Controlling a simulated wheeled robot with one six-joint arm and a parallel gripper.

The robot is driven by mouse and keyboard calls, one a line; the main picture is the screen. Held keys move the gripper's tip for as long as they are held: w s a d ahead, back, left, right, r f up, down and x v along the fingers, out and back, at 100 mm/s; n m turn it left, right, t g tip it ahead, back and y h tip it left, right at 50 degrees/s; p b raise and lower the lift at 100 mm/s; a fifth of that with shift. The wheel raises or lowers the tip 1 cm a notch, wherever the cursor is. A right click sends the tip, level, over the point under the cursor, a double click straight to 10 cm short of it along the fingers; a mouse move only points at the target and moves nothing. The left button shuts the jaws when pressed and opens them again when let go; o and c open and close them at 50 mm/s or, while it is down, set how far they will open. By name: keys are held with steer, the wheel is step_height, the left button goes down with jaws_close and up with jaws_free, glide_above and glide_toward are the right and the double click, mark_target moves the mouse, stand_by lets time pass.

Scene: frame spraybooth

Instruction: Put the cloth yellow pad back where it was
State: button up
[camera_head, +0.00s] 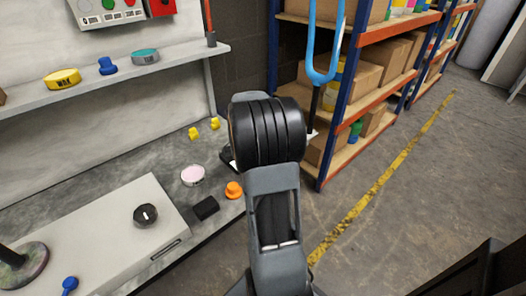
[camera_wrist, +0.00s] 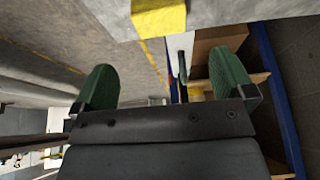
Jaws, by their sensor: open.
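My gripper (camera_wrist: 164,80) is open, with its two green fingers wide apart and nothing between them. In the head view my dark wrist hides most of it. A yellow block (camera_wrist: 158,18) shows at the top of the wrist view, at the edge of a grey surface, beyond the fingertips and apart from them. In the head view a round yellow piece with a dark label (camera_head: 62,79) lies on the wall shelf. Two small yellow pieces (camera_head: 193,133) (camera_head: 214,123) stand at the back of the bench. I cannot tell which of these is the cloth yellow pad.
The grey bench (camera_head: 112,185) holds a pale box (camera_head: 110,240), a pink disc (camera_head: 192,175), a black block (camera_head: 205,208) and an orange piece (camera_head: 234,190). The wall shelf (camera_head: 110,82) also holds blue and teal pieces. A rack (camera_head: 380,28) with cartons stands right. The floor (camera_head: 440,170) is clear.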

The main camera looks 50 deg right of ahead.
steer(key=s+a+r+n+t+y, duration=0.15)
steer(key=a+n, duration=0.25)
steer(key=a, duration=0.4)
steer(key=a+r+n, duration=0.3)
steer(key=a+n, duration=0.1)
steer(key=a, duration=0.3)
steer(key=s+a+n+y, duration=0.1)
steer(key=s+a+n, duration=0.3)
steer(key=a, duration=0.3)
steer(key=s+a+n+t+y, duration=0.1)
steer(key=s+a+n+y, duration=0.1)
steer(key=s+a+n, duration=0.3)
steer(key=a+n, duration=0.1)
steer(key=a, duration=0.2)
steer(key=shift+a+n, duration=0.2)
steer(key=shift+n, duration=0.2)
steer(key=shift+s+t, duration=0.1)
steer(key=shift+t, duration=0.15)
step_height(320, 180, up, 31)
steer(key=a+p, duration=0.1)
steer(key=p, duration=2.7)
steer(key=shift+w+a+n+t+p, duration=0.3)
steer(key=shift+w+a+t, duration=0.05)
steer(key=shift+a+t, duration=0.05)
steer(key=shift+f+y, duration=0.1)
steer(key=shift+y, duration=0.15)
